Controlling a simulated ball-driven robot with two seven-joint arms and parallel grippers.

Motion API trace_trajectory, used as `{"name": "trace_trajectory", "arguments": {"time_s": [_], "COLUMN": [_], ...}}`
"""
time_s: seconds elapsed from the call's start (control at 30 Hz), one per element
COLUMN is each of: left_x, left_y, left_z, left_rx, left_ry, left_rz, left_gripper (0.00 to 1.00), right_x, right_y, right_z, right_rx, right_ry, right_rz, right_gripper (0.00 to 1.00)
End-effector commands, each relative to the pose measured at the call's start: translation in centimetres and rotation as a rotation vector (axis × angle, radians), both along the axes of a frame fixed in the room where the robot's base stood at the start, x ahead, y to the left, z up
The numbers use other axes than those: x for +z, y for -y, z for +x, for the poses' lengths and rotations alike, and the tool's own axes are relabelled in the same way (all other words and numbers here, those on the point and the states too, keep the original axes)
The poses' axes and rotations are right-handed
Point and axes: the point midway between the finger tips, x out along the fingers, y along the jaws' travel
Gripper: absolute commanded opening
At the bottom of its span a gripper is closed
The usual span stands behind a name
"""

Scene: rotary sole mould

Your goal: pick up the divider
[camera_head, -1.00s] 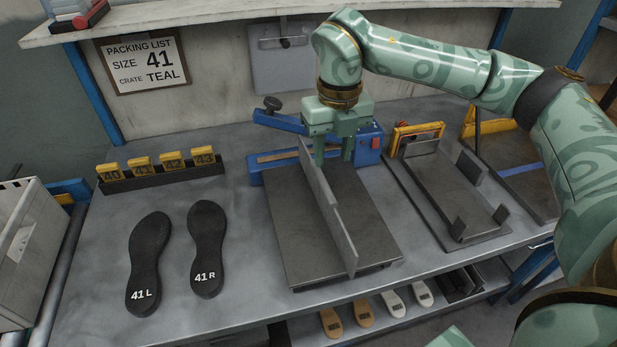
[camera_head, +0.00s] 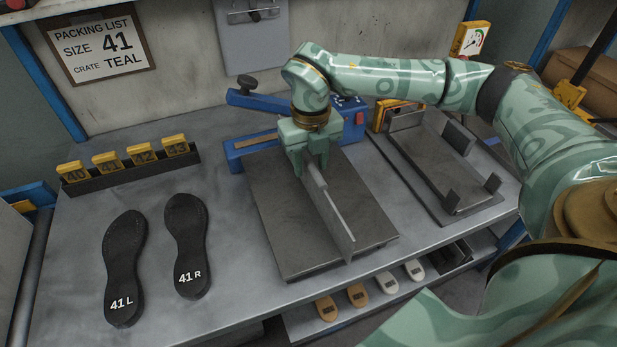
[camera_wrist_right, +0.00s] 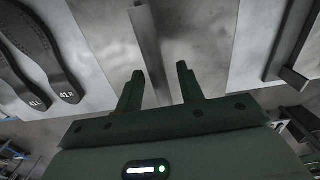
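The divider (camera_head: 337,222) is a thin grey upright plate standing lengthwise on a dark flat plate (camera_head: 275,235) on the bench. My right gripper (camera_head: 310,172) is over the divider's back end, pointing down, and covers that end in the head view. In the right wrist view, its fingertips (camera_wrist_right: 159,72) are spread apart, with the divider (camera_wrist_right: 147,40) running between them. I cannot tell whether either finger touches it. My left gripper is not in view.
Two black soles, 41 L (camera_head: 124,265) and 41 R (camera_head: 187,245), lie to the left. Behind them stands a rack of yellow number tags (camera_head: 130,165). A blue clamp unit (camera_head: 240,152) is at the plate's back edge. A dark tray with upright stops (camera_head: 425,170) stands to the right.

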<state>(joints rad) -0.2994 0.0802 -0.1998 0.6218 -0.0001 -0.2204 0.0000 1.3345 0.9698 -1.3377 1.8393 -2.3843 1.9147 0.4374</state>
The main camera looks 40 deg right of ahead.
Motion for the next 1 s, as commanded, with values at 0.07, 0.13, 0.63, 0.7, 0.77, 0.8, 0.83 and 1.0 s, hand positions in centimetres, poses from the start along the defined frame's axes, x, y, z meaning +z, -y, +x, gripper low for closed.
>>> {"name": "trace_trajectory", "arguments": {"time_s": [0.07,0.13,0.63,0.7,0.77,0.8,0.83,1.0], "left_x": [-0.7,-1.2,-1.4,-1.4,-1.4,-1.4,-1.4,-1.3], "left_y": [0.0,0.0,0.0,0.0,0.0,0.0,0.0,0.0], "left_z": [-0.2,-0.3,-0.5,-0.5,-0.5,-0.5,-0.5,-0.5], "left_rx": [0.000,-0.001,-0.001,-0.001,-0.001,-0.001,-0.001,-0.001], "left_ry": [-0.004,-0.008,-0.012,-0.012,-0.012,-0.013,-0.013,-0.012], "left_rz": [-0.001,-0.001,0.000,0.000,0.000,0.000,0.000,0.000], "left_gripper": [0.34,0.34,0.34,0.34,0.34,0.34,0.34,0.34], "right_x": [-1.6,-2.9,-4.3,-4.3,-4.3,-4.3,-4.3,-4.0], "right_y": [-0.1,-0.1,-0.1,-0.1,-0.1,-0.1,-0.1,-0.1], "right_z": [0.1,0.2,0.2,0.2,0.2,0.2,0.2,0.2], "right_rx": [0.000,0.000,0.000,0.000,0.000,0.000,0.000,0.000], "right_ry": [-0.005,-0.006,-0.001,-0.001,-0.001,-0.001,-0.001,-0.001], "right_rz": [0.000,0.000,0.000,0.000,0.000,0.000,0.000,0.000], "right_gripper": [0.38,0.38,0.00,0.00,0.00,0.00,0.00,0.00]}}
